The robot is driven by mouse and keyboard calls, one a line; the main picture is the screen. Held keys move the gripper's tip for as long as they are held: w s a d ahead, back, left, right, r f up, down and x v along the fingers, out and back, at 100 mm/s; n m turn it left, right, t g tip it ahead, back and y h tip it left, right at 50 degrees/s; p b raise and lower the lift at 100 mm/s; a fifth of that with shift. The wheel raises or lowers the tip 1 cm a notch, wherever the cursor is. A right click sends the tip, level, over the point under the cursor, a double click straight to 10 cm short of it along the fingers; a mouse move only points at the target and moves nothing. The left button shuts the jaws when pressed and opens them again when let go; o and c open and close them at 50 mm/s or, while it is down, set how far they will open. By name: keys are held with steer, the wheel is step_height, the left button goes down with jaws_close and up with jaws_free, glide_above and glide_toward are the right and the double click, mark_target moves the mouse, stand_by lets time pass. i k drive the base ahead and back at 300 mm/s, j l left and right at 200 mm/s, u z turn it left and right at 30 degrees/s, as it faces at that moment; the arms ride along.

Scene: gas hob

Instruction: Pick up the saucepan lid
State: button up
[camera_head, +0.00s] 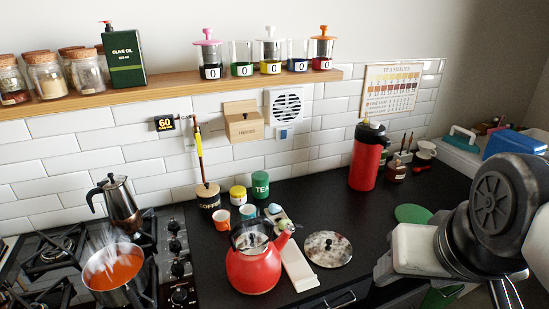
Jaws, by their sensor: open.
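The saucepan lid (327,250) is a round, shiny, speckled disc with a small dark knob, lying flat on the black worktop right of the red kettle. The saucepan (113,275) stands on the hob at the lower left, uncovered, with steaming orange-red contents. My gripper (381,272) is at the right, beside the lid and apart from it. It is open, and nothing shows between its fingers. The fingers are small and partly hidden by the hand.
A red kettle (254,268) and a long white board (297,263) are close left of the lid. A red flask (366,160) stands behind, with a green disc (412,213) right of it. The worktop behind the lid is clear.

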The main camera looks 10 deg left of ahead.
mark_target(328, 249)
steer(key=u, duration=2)
steer(key=z, duration=1.7)
steer(key=u, duration=1.45)
steer(key=l+u, duration=0.15)
steer(key=l+z, duration=0.3)
steer(key=l, duration=0.15)
steer(key=i+l+z, duration=0.15)
steer(key=l+z, duration=0.15)
steer(key=i+l+z, duration=0.25)
steer(key=l, duration=0.25)
steer(key=k+l, duration=0.05)
steer(key=k, duration=0.05)
